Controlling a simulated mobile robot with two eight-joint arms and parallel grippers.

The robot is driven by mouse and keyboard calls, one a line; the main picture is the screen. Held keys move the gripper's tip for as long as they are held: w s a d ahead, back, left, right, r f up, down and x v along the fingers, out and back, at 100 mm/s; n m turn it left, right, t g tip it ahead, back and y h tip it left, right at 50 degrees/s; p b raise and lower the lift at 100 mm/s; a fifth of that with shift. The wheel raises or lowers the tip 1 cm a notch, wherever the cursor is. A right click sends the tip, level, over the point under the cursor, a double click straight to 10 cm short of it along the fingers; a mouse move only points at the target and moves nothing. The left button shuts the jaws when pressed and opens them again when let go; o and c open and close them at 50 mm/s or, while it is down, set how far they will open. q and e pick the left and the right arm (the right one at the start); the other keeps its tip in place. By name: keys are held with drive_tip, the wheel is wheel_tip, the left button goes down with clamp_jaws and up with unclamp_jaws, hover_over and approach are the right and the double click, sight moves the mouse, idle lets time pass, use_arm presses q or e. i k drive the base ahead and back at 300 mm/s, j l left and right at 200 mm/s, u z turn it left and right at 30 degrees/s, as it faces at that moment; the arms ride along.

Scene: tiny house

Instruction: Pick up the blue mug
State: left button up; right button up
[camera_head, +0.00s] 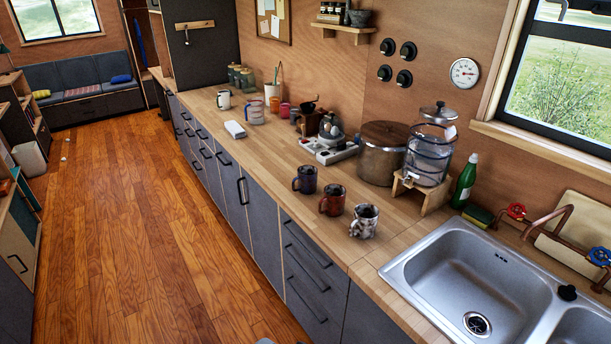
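The blue mug (307,181) stands upright on the wooden counter (290,224), near its front edge. It is dark blue, and its handle points to the left. A red-brown mug (333,200) stands just right of it and nearer to me. A speckled white and dark mug (364,222) stands beyond that, toward the sink. The three mugs form a short row and look apart from each other.
A large lidded pot (383,153) and a glass water dispenser (431,152) on a wooden stand are behind the mugs. The metal sink (470,278) is to the right. Grey drawers (310,265) lie below the counter edge.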

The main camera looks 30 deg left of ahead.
sight(307, 178)
drive_tip(key=i+j+z, duration=0.25)
drive_tip(key=j+z, duration=0.15)
drive_tip(key=j, duration=1.6)
drive_tip(key=j+z, duration=0.35)
drive_tip(key=j, duration=1.65)
